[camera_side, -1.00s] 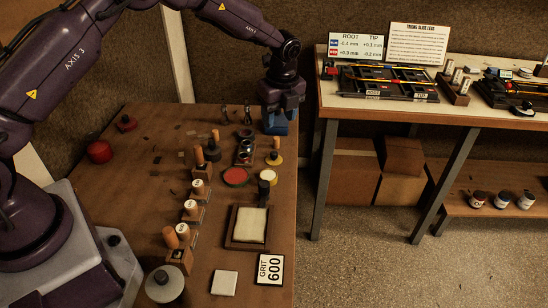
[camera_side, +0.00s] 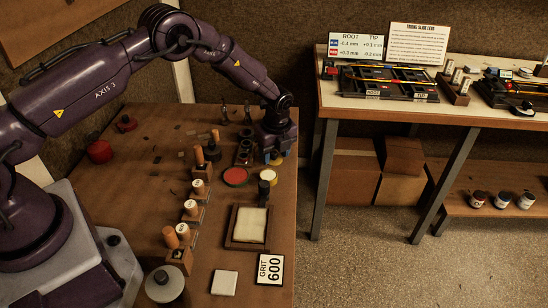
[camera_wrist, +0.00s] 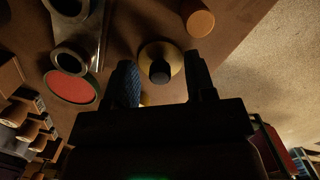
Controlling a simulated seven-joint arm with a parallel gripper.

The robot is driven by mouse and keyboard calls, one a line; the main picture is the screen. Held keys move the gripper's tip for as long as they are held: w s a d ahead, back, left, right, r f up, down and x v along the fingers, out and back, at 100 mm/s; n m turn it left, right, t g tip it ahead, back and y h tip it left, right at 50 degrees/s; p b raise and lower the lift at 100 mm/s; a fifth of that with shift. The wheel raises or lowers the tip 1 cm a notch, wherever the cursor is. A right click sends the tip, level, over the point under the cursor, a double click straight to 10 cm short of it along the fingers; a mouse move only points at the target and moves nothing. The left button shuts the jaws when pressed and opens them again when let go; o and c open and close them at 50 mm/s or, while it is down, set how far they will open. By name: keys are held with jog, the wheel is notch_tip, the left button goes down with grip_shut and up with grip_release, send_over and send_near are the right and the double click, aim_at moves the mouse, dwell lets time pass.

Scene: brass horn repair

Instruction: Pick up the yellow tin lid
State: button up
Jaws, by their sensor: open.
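The yellow tin lid (camera_wrist: 160,49) is a round yellow disc with a dark knob, seen from above in the wrist view. It lies on the bench in the gap between my fingertips, slightly beyond them. In the side view it is mostly hidden behind my gripper, with only a sliver of yellow (camera_side: 278,161) showing. My gripper (camera_wrist: 162,64) is open and empty, pointing down over the lid. In the side view my gripper (camera_side: 275,155) is low over the bench's right edge. I cannot tell its exact height above the lid.
A red disc (camera_side: 235,177) and a block with round openings (camera_side: 244,152) lie to the left. A white-topped yellow-rimmed piece (camera_side: 268,177) sits just in front of my gripper. An orange-brown cylinder (camera_wrist: 198,18) stands beyond the lid. The bench's right edge is close.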

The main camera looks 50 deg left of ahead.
grip_shut()
jog(key=shift+r, duration=0.15)
